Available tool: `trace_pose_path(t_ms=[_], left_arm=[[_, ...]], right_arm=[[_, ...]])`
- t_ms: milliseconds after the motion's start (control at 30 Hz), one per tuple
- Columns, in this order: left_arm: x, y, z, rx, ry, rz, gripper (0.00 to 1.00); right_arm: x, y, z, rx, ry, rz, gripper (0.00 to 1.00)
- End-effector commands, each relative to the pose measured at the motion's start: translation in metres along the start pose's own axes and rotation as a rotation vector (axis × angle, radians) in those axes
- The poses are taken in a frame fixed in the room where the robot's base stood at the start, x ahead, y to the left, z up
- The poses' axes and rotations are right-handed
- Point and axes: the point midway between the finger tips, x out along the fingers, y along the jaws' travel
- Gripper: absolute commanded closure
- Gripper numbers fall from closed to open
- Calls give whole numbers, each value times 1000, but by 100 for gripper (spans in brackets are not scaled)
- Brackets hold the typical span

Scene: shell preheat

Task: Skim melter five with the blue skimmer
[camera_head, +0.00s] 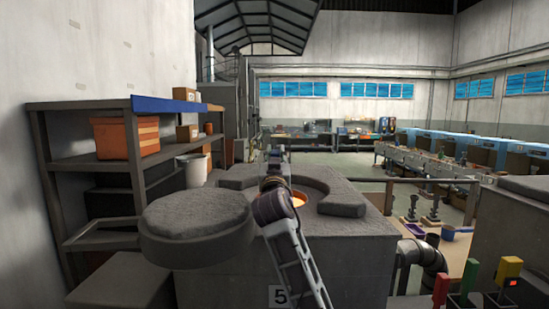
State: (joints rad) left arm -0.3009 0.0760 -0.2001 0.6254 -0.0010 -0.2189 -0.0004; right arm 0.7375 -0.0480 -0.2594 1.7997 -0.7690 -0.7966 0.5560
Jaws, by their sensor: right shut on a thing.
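Melter five (350,235) stands in front of me, with the label "5" on its front face. Its round lid (195,225) is swung aside to the left, and an orange glow shows in the open mouth. My right arm rises from the bottom and crosses in front of the mouth. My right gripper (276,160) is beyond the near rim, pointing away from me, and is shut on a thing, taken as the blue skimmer. The wrist hides most of the held tool, so its head and its contact with the melt cannot be seen. My left gripper is not in view.
Red (440,288), green (469,275) and yellow (509,270) handles stand at the lower right. A shelf (85,165) with an orange crate (126,137) is at the left, near a white bucket (191,169). A grey pipe (425,255) runs right of the melter.

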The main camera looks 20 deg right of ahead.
Motion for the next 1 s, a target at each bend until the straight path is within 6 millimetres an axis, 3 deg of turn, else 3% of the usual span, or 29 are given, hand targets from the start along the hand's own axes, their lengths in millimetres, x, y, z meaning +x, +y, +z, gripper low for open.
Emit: trace_pose_path(t_ms=[1000], left_arm=[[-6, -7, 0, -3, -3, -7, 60]], right_arm=[[0, 39, -2, 0, 4, 0, 100]])
